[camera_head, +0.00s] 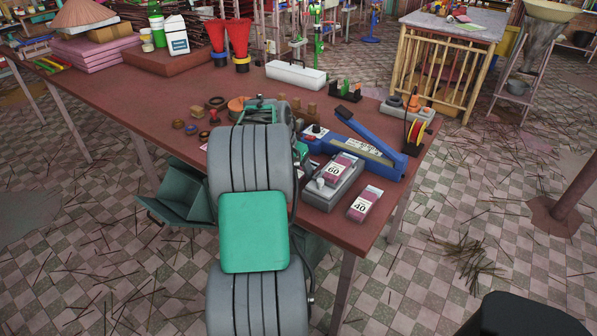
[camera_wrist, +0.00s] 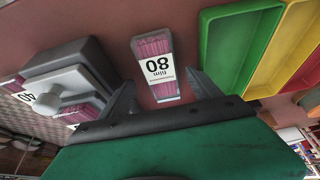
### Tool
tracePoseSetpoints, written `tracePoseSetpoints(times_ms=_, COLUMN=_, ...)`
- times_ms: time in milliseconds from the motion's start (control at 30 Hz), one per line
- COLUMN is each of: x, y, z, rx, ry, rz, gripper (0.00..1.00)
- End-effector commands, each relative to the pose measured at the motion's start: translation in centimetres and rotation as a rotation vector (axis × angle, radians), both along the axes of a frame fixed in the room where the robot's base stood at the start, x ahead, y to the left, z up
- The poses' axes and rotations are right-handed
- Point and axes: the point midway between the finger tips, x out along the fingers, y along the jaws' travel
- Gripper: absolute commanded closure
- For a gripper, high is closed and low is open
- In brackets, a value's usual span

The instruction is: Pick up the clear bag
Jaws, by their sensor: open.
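A clear bag of pink sticks with a white label reading 80 (camera_wrist: 156,68) lies on the table in the wrist view. My gripper (camera_wrist: 160,86) is open, with one finger on each side of the bag's near end; I cannot tell whether they touch it. In the head view my arm hides this bag and the gripper. Two similar bags show in the head view: one labelled 60 (camera_head: 337,170) on a grey scale, and one labelled 40 (camera_head: 363,206) on the table near its right corner.
The grey scale (camera_head: 319,195) stands beside the gripper, at left in the wrist view. Green (camera_wrist: 233,50) and yellow (camera_wrist: 280,50) trays lie to the right there. A blue tool with a lever (camera_head: 365,145) is behind the scale. The brown table (camera_head: 150,97) has clear room at left.

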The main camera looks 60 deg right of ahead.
Motion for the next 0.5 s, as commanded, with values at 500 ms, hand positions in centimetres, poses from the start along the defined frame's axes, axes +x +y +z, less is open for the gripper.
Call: tracePoseSetpoints(times_ms=500, x=0.07, y=-0.44, z=-1.04, rx=-0.001, ry=-0.002, rz=0.003, gripper=0.44)
